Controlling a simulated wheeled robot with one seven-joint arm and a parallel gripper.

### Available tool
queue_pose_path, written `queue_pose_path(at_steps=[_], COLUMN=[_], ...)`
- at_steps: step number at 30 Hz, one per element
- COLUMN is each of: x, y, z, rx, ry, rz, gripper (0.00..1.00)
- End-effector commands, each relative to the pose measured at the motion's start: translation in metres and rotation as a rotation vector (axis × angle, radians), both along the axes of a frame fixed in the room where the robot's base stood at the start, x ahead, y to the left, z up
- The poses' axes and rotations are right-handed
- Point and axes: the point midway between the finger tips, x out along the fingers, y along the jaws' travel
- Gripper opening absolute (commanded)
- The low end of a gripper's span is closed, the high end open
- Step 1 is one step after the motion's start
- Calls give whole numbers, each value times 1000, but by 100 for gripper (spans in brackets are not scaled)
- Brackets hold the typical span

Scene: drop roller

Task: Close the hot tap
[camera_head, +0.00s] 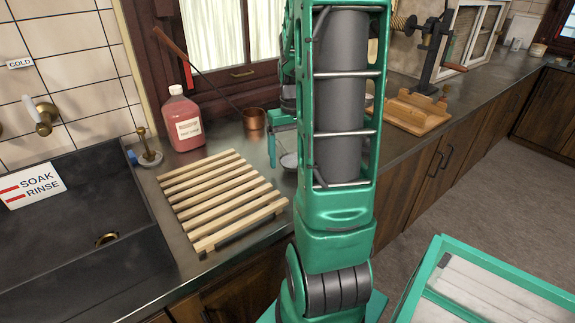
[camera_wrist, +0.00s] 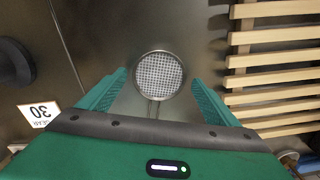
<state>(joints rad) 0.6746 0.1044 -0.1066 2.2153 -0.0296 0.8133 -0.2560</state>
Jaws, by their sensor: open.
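No tap marked hot can be made out in either view. In the head view, a brass wall tap (camera_head: 44,118) with a pale handle sits on the tiles at the left, below a COLD sign (camera_head: 20,63). Whether it is running cannot be told. The dark sink (camera_head: 95,205) lies below it. My gripper (camera_wrist: 158,82) is open and empty in the wrist view, its teal fingers either side of a small round mesh strainer (camera_wrist: 160,70). In the head view it is partly hidden behind my arm, over the counter right of the slatted rack, well away from that tap.
The wooden slatted rack (camera_head: 220,200) lies between sink and gripper. A pink bottle (camera_head: 185,120), a copper pot (camera_head: 254,119) and a small brass-topped fitting (camera_head: 147,145) stand behind it. A SOAK RINSE sign (camera_head: 32,186) is at the sink. A crank device (camera_head: 430,60) stands right.

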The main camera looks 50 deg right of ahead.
Motion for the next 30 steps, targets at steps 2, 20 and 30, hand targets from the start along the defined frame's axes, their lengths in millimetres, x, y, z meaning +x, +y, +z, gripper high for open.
queue_pose_path(at_steps=[2,20,30], x=[0,0,0], y=[0,0,-1], z=[-2,-1,21], rx=[0,0,-3], ry=[0,0,-3], rz=[0,0,-1], gripper=[84,39,39])
